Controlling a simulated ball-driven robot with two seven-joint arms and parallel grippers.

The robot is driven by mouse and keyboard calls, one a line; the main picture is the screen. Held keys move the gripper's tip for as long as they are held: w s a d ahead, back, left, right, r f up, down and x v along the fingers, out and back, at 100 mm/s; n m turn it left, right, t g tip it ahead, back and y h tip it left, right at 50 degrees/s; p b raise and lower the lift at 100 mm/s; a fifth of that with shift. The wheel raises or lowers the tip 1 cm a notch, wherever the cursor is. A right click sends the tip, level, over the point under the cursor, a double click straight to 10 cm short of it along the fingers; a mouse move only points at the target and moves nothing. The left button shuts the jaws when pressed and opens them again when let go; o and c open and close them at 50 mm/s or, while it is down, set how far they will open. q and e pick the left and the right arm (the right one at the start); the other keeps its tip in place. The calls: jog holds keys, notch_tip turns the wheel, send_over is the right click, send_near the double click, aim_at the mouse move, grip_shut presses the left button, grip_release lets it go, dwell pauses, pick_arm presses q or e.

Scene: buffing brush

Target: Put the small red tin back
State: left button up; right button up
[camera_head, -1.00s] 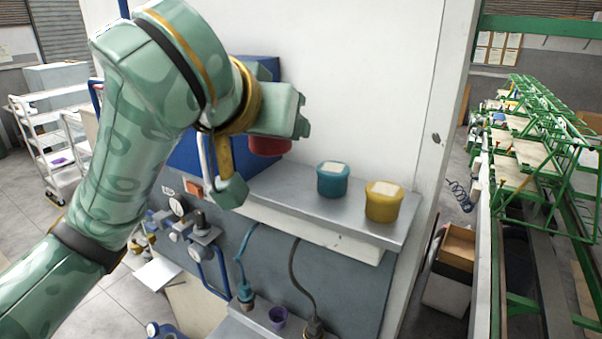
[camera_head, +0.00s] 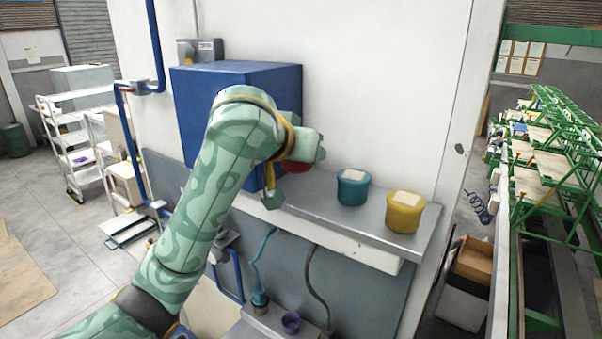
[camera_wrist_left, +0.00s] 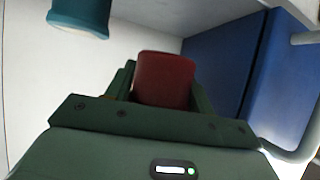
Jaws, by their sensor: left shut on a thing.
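The small red tin (camera_head: 298,167) is in my left gripper (camera_head: 306,152), over the left end of the grey wall shelf (camera_head: 322,205), close to the blue cabinet. The gripper and wrist hide much of the tin in the head view. In the left wrist view, which looks upside down, the red tin (camera_wrist_left: 165,80) sits between the fingers of my left gripper (camera_wrist_left: 162,95), which is shut on it. I cannot tell whether the tin touches the shelf. My right gripper is not in view.
A teal tin (camera_head: 353,188) and a yellow tin (camera_head: 405,212) stand on the shelf to the right. The blue cabinet (camera_head: 240,85) is on the wall behind my arm. Bare shelf shows left of the teal tin.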

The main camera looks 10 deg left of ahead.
aim_at(302, 187)
pick_arm(q)
jog(key=shift+w+f, duration=0.7)
jog(key=shift+f, duration=0.15)
jog(key=f, duration=0.3)
jog(key=shift+w+f, duration=0.2)
jog(key=shift+w, duration=0.2)
jog(key=shift+f, duration=0.3)
jog(key=shift+f, duration=0.1)
jog(key=o, duration=0.8)
